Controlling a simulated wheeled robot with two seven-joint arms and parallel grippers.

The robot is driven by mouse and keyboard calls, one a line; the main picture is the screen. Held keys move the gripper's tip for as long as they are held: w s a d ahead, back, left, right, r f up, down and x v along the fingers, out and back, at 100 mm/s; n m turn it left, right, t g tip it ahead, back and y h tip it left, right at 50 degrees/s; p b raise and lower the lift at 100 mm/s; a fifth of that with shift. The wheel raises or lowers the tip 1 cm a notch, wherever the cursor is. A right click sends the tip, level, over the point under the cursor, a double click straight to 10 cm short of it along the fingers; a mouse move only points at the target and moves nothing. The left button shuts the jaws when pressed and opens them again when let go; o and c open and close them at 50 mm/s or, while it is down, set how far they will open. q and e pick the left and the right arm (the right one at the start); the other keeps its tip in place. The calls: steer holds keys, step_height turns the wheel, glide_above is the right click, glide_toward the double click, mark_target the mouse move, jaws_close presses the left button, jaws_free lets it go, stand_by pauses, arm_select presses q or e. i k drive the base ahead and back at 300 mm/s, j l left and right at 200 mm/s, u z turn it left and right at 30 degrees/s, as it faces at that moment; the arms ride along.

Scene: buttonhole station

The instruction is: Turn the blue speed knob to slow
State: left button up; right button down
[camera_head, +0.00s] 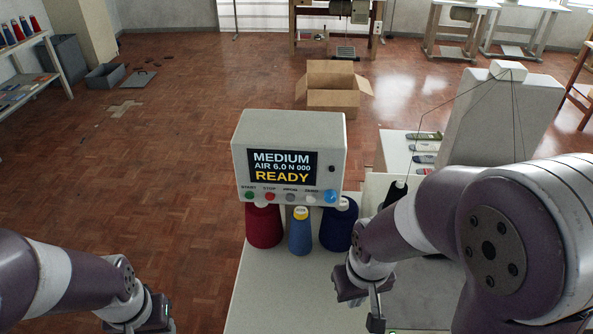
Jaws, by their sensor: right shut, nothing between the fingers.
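The grey control box (290,150) stands near the middle of the view. Its screen (281,168) reads MEDIUM, AIR 6.0 N 000, READY. The blue speed knob (330,196) is at the right end of the row of controls under the screen. My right gripper (376,318) is shut and empty, pointing down over the white table, below and to the right of the knob and apart from it. My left gripper (150,318) is at the bottom edge, left of the table; its fingertips are cut off.
Red (263,226), light blue (300,232) and dark blue (339,228) thread cones stand below the box. The grey-white machine (505,115) is behind my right arm. The white table (275,292) is clear at its front left. An open cardboard box (333,88) sits behind on the floor.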

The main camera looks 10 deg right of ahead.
mark_target(330, 195)
steer(key=k+l+z, duration=0.15)
steer(key=l, duration=0.25)
steer(key=k+l+z, duration=0.15)
steer(key=l, duration=0.25)
steer(key=k+l+z, duration=0.15)
steer(key=l, duration=0.25)
